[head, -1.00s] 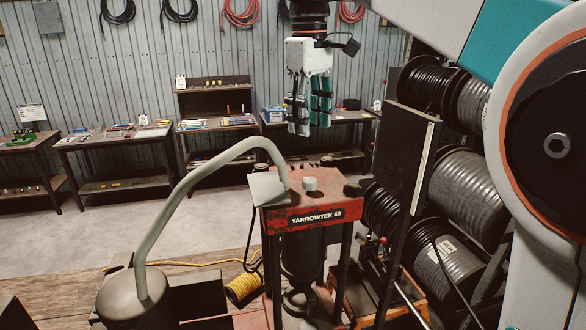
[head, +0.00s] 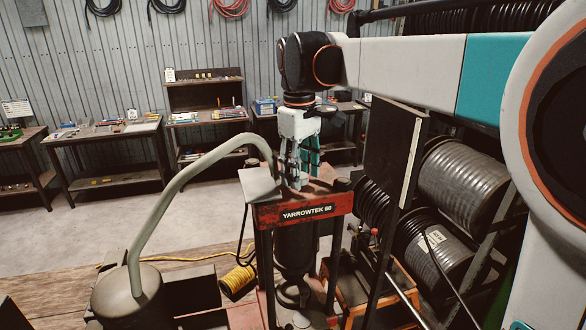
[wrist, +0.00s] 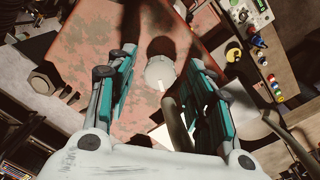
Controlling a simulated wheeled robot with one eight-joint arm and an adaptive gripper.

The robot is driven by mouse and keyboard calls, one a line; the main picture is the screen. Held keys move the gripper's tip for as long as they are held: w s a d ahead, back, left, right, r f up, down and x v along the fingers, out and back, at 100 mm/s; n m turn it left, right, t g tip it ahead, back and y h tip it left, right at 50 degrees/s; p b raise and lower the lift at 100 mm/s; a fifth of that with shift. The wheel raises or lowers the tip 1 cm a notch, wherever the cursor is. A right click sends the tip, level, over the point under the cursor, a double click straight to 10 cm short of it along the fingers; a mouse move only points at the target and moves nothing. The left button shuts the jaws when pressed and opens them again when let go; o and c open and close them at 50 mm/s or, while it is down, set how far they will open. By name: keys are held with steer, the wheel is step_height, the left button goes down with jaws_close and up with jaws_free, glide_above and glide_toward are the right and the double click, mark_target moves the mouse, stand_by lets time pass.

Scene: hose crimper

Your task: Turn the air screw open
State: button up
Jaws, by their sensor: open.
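The red press labelled YARROWTEK 60 (head: 307,212) stands in the middle of the head view. The pale round knob on its worn red top, which I take for the air screw (wrist: 160,72), shows clearly in the wrist view. My gripper (head: 298,180) points down just over the press top. In the wrist view the fingers of my gripper (wrist: 163,58) are open, one on each side of the knob. I cannot tell whether they touch it. In the head view the fingers largely hide the knob.
A grey bent pipe (head: 190,190) arches from a round tank (head: 128,292) to the press top. A dark upright panel (head: 385,150) and hose reels (head: 460,185) stand close on the right.

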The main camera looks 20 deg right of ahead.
steer(key=shift+f, duration=0.1)
steer(key=c, duration=1.1)
steer(key=shift+m, duration=0.3)
steer(key=m+b, duration=0.1)
steer(key=m, duration=1)
steer(key=shift+g, duration=0.3)
steer(key=shift+m+b, duration=0.3)
steer(key=shift+m, duration=0.1)
steer(key=o, duration=1.1)
